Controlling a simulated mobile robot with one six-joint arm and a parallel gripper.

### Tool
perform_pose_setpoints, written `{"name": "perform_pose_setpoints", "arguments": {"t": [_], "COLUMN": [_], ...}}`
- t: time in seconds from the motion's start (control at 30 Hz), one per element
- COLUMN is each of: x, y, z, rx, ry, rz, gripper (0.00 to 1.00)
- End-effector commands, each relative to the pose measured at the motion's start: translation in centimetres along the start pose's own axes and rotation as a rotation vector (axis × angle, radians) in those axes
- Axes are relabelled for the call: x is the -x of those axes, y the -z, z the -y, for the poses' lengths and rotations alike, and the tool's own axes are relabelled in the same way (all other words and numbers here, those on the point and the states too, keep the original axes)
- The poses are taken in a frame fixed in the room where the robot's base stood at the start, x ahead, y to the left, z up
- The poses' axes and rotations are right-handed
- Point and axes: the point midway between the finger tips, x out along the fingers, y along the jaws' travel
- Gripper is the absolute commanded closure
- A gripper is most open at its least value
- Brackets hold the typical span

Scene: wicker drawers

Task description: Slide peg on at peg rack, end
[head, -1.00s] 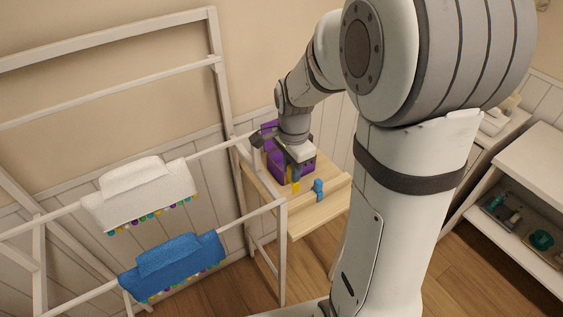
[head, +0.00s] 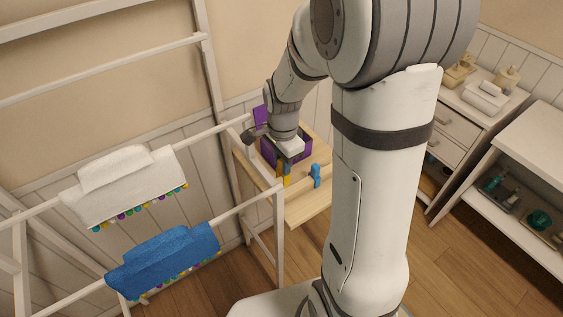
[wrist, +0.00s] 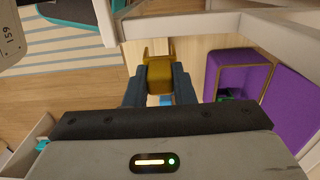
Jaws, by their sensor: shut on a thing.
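My gripper (head: 286,166) is shut on a yellow peg (wrist: 158,72), which shows between the two blue-grey fingertips in the wrist view. In the head view the yellow peg (head: 286,178) hangs below my gripper, in front of the purple box. A blue peg (head: 315,175) is on the wooden table (head: 302,212), to the right of the held peg. The white rack (head: 279,240) stands to the left. Its rails carry a white towel (head: 125,190) and a blue towel (head: 165,262), with coloured pegs along their lower edges. Which part is the rack's end is unclear.
An open purple box (head: 302,147) stands on the table; it also shows in the wrist view (wrist: 243,70). White shelves and a drawer unit (head: 455,130) are at the right. Wooden floor (head: 450,265) lies clear between.

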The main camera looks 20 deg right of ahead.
Motion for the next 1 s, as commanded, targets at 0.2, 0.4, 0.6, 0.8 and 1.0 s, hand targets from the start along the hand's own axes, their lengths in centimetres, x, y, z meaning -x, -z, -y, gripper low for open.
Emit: {"name": "perform_pose_setpoints", "arguments": {"t": [0.2, 0.4, 0.6, 0.8, 1.0], "x": [0.0, -0.8, -2.5, -4.5, -5.7], "y": [0.0, 0.0, 0.0, 0.0, 0.0], "z": [0.0, 0.0, 0.0, 0.0, 0.0], "rx": [0.0, 0.0, 0.0, 0.0, -0.001], "ry": [0.0, 0.0, 0.0, 0.0, -0.001], "rz": [0.0, 0.0, 0.0, 0.0, 0.0], "gripper": [0.99, 0.99, 0.99, 0.99, 0.99]}}
